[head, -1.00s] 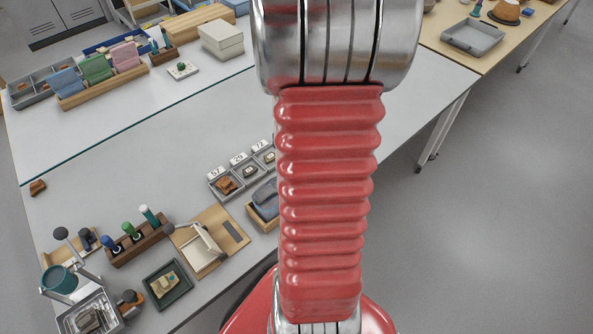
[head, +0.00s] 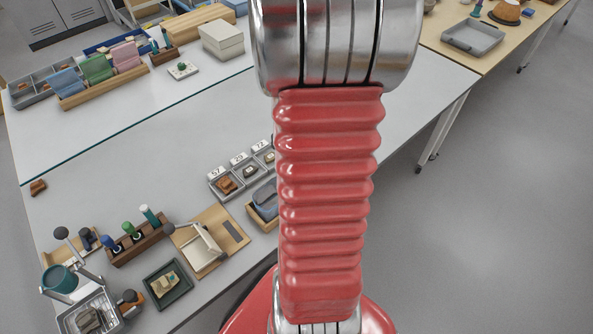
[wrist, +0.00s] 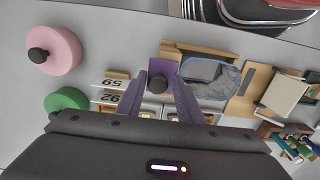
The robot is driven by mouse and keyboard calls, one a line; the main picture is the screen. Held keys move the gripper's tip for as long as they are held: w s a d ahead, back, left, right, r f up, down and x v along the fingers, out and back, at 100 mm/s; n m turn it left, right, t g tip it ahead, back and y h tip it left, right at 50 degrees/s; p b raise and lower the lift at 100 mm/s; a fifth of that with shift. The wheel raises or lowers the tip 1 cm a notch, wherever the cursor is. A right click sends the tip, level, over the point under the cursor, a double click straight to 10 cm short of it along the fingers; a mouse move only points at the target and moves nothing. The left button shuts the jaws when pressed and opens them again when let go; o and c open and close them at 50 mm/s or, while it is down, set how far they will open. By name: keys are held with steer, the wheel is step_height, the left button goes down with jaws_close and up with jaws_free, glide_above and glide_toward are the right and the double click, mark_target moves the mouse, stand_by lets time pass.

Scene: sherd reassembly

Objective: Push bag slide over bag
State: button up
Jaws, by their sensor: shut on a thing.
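The bag (wrist: 222,82) is a grey, see-through pouch with a blue edge, lying in a light wooden holder (wrist: 170,48) in the wrist view. In the head view the bag (head: 266,200) shows as a blue-grey shape just left of my red arm. My gripper (wrist: 159,88) shows only in the wrist view, left of the bag. It is shut on a piece with a dark round knob, which I take to be the bag slide. Purple surfaces flank the knob; where fingers end and piece begins is hard to tell. I cannot tell whether the piece touches the bag or holder.
A pink disc (wrist: 62,50) and a green disc (wrist: 70,97) with dark knobs are at left. Numbered trays (head: 227,183) stand beside the holder. A wooden board with a frame (head: 204,243), a vial rack (head: 138,240) and a dark tray (head: 168,284) stand further left.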

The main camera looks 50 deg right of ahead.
steer(key=shift+w+a+f, duration=0.1)
steer(key=shift+a+f, duration=0.15)
steer(key=shift+a, duration=0.45)
steer(key=shift+w+a+f, duration=0.1)
steer(key=shift+a+f, duration=0.1)
steer(key=shift+a, duration=0.5)
steer(key=shift+c, duration=0.3)
steer(key=o, duration=0.5)
steer(key=shift+s, duration=0.1)
steer(key=shift+r, duration=0.1)
steer(key=shift+d+r, duration=0.15)
steer(key=shift+r, duration=2.65)
